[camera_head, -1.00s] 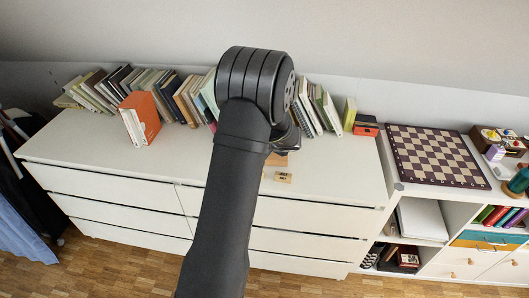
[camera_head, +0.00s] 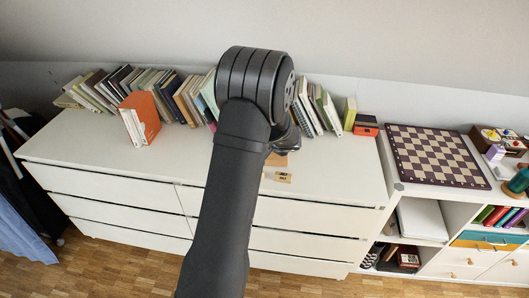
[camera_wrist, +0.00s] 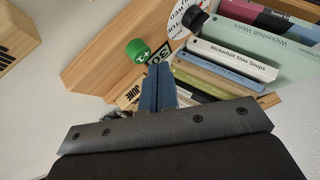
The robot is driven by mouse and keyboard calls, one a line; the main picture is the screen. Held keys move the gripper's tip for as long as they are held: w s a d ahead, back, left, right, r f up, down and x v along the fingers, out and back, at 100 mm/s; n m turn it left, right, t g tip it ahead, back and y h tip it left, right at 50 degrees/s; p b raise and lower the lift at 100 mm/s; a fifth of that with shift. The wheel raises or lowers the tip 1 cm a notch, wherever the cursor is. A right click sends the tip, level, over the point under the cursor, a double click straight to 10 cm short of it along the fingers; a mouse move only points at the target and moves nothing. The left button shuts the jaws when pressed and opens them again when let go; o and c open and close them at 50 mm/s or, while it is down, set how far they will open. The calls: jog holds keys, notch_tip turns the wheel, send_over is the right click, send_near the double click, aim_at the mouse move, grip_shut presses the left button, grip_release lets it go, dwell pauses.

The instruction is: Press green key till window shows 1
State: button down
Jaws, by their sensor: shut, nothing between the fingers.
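In the wrist view, the green key (camera_wrist: 138,50) is a round green knob marked "+1" on a wooden board (camera_wrist: 105,55). A black window (camera_wrist: 158,54) with pale digits, seemingly 30, sits beside it, seen tilted and partly behind my fingertips. My gripper (camera_wrist: 160,68) has blue fingers closed together and empty. In the picture its tips lie just below the window and to the right of the green key; I cannot tell whether they touch anything. A round black knob (camera_wrist: 195,18) stands further right. In the head view my arm hides the gripper, and only a wooden edge (camera_head: 277,160) shows.
A wooden block marked JUNE (camera_wrist: 128,97) lies near the fingers. Another wooden block (camera_wrist: 15,35) is at upper left. Leaning books (camera_wrist: 235,60) stand close on the right. In the head view, a small wooden block (camera_head: 283,177) lies on the white dresser top (camera_head: 330,180).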

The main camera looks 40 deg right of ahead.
jog(key=shift+f, duration=0.15)
dwell(0.6)
jog(key=shift+f, duration=0.3)
jog(key=shift+f, duration=0.8)
dwell(0.8)
dwell(0.3)
jog(key=shift+r, duration=1.25)
jog(key=shift+r, duration=2.5)
jog(key=shift+r, duration=1.9)
